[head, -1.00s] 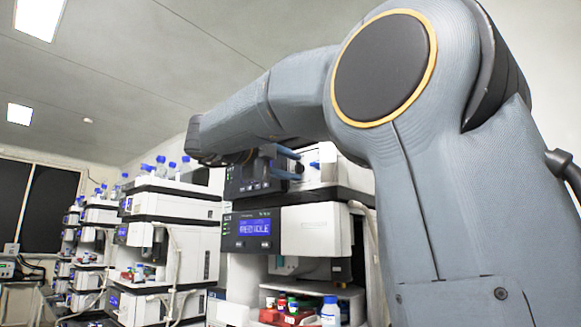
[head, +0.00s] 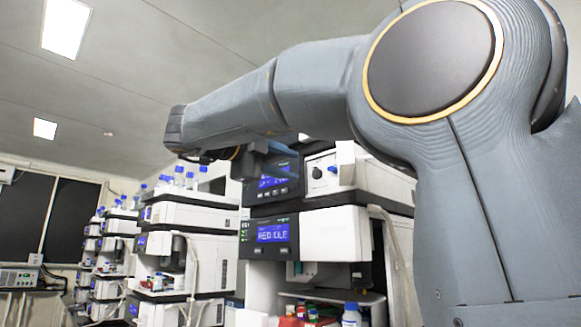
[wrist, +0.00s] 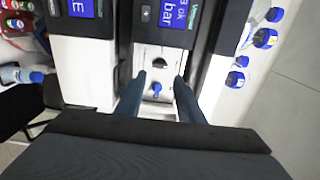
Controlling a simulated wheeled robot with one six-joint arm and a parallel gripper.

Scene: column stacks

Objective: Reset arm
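My gripper (wrist: 161,90) shows in the wrist view as two blue-grey fingers spread apart, with nothing between them. Beyond the fingertips is a white panel (wrist: 150,62) of an instrument, with a dark fitting and a blue knob. In the head view my arm reaches from the right across the upper middle.
The near stack has a lit display (head: 272,233) and a lower bay with a blue-capped bottle (head: 351,314) and small red and green items. More stacks (head: 180,255) stand to the left, with blue-capped bottles (head: 189,180) on top.

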